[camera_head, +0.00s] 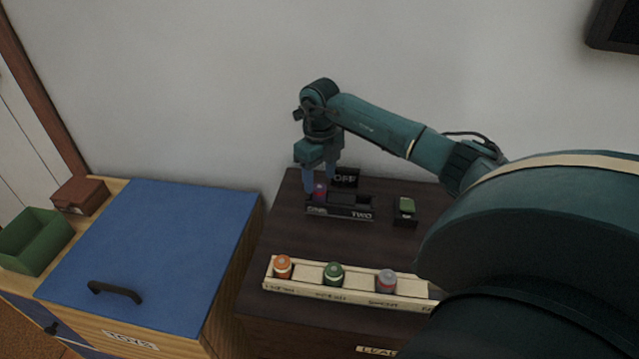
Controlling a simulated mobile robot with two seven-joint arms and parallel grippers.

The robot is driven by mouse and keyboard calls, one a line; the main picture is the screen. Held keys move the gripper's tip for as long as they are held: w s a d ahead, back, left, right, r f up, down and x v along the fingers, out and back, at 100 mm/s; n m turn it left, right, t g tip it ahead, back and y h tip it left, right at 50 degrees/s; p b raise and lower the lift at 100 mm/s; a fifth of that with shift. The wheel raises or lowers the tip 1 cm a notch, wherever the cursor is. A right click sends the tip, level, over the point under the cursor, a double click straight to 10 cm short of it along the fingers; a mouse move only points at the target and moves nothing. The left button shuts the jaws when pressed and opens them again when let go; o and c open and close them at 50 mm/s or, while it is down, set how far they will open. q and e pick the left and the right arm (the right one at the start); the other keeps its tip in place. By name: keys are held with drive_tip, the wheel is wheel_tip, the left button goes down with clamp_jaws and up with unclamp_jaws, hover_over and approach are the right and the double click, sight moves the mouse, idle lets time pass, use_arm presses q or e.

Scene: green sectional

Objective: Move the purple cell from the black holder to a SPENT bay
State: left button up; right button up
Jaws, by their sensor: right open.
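The purple cell (320,191) stands in the left bay of the black holder (352,212), whose front reads ONE and TWO; the TWO bay looks empty. My right gripper (320,183) points down over this cell. It is open, with its fingers at either side of the cell's top; I cannot tell whether they touch it. A cream tray (345,296) in front holds an orange cell (283,267), a green cell (333,273) and a greyish-purple cell (386,281) in labelled bays. The labels are too small to read surely. My arm hides the tray's right end. My left gripper is not in view.
A black sign reading OFF (345,178) stands just behind the holder. A small black stand with a green piece (406,207) is to its right. A blue-lidded box (150,250), a green bin (36,240) and a red-brown box (80,195) are at the left.

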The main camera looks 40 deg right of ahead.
sight(320, 187)
drive_tip(key=shift+f, duration=1.3)
drive_tip(key=shift+c, duration=0.5)
drive_tip(key=c, duration=1)
wheel_tip(320, 187, up, 10)
drive_tip(key=shift+a+r, duration=0.1)
drive_tip(key=shift+c, duration=0.2)
